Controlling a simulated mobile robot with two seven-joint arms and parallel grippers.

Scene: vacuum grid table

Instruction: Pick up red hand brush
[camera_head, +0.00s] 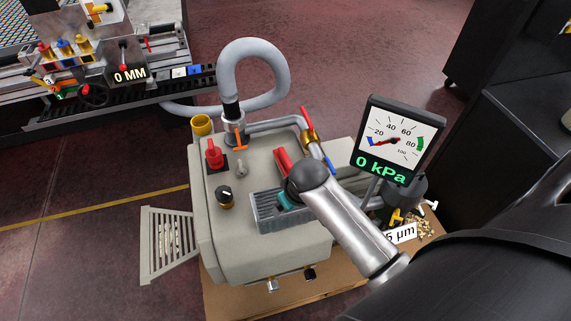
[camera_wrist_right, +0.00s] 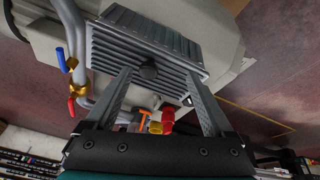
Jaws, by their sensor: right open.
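A red elongated shape (camera_head: 283,162) shows beside my dark wrist joint in the head view. It may be the red hand brush, but my arm hides part of it and I cannot be sure. I cannot make out a brush in the right wrist view. My right gripper (camera_wrist_right: 159,73) is open, its fingers spread in front of a grey ribbed block (camera_wrist_right: 175,42), with nothing seen held between them. In the head view my right arm hides most of the gripper over this block. My left gripper is not in view.
A beige pump unit (camera_head: 225,245) stands on a wooden base. A red lever (camera_head: 214,155), a black knob (camera_head: 225,195) and an orange T-handle (camera_head: 240,138) rise from its top. A gauge display (camera_head: 397,140) reading 0 kPa stands at the right. A grey hose (camera_head: 265,55) loops behind.

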